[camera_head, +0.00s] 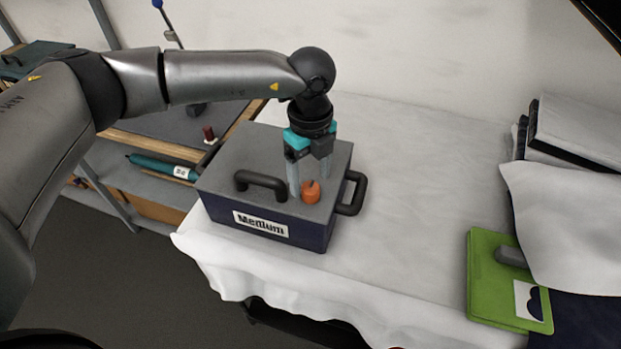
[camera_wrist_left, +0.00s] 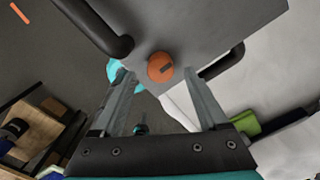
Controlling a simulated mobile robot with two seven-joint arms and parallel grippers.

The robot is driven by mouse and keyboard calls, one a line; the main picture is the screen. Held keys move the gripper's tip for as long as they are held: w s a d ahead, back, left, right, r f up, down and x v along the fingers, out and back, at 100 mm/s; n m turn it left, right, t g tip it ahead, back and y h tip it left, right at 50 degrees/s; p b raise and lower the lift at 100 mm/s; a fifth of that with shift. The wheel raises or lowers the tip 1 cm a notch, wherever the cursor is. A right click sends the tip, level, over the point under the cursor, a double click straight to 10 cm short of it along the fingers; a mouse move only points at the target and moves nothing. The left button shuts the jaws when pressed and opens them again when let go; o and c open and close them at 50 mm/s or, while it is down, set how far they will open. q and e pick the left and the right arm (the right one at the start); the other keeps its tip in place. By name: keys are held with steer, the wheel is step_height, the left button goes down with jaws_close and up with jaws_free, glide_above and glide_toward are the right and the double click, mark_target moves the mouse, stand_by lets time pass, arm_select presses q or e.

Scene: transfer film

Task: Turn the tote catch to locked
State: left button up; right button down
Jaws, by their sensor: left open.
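The tote (camera_head: 275,158) is a box with a grey lid, dark blue sides and a "Medium" label. It stands on the white-covered table, with a black handle on the lid and another at its right side. The orange round catch (camera_head: 311,192) sits on the lid near the front right; in the left wrist view the catch (camera_wrist_left: 160,67) shows a dark mark on its face. My left gripper (camera_head: 308,190) points down over the lid, open, its fingers close around or beside the catch; contact cannot be told. My right gripper is not in view.
A green folder-like object (camera_head: 490,285) lies at the right, beside white cloth (camera_head: 565,215) and stacked folded linens (camera_head: 580,130). A shelf with a teal cylinder (camera_head: 165,167) stands at the left. The table (camera_head: 400,180) right of the tote is clear.

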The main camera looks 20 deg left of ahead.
mark_target(311, 192)
arm_select(q)
steer(key=shift+f, duration=1.35)
steer(key=shift+c, duration=0.3)
jaws_close()
